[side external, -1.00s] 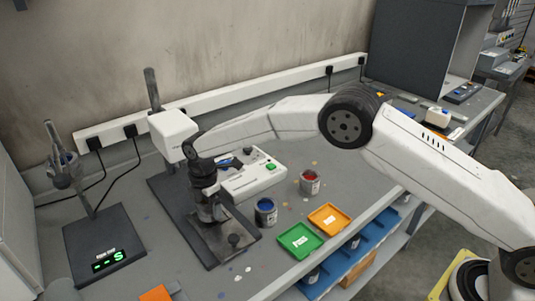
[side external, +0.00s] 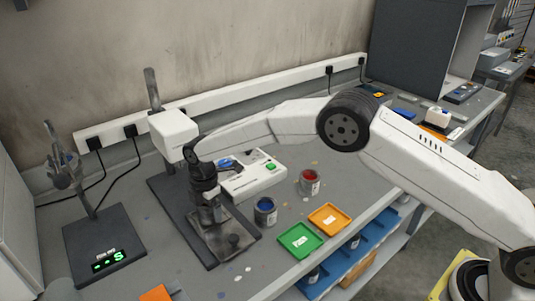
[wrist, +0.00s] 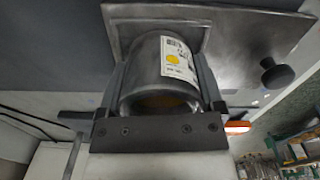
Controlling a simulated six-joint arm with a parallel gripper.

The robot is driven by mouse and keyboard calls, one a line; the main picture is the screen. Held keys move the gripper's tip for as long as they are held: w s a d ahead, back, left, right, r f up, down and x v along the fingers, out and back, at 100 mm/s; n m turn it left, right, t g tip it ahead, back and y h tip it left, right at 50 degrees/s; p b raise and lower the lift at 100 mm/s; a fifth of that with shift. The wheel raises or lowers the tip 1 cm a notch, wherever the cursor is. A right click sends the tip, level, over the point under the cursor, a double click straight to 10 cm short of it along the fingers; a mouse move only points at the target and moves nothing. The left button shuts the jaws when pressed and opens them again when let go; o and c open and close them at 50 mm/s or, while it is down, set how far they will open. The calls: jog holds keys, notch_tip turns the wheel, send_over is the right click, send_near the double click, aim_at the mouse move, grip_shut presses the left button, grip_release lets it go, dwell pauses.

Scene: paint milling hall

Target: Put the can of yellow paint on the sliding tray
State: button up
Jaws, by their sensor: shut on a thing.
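A grey metal can with a white label and a yellow dot (wrist: 165,80) is between the two fingers of my gripper (wrist: 163,92) in the wrist view. My gripper is shut on it. In the side view my gripper (side external: 211,212) is low at the stand, and the can is mostly hidden there. The sliding tray (side external: 236,246), a dark square plate, lies just under and in front of my gripper. In the wrist view the tray's rim (wrist: 203,28) frames the can's far end. I cannot tell whether the can touches the tray.
A blue paint can (side external: 265,212) and a red paint can (side external: 309,183) stand to the right. A green tray (side external: 300,241) and an orange tray (side external: 330,219) lie near the bench edge. A white control box (side external: 254,178) is behind. A scale (side external: 105,245) stands at left.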

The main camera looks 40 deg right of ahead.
jog(key=o, duration=1.1)
jog(key=shift+r, duration=3.9)
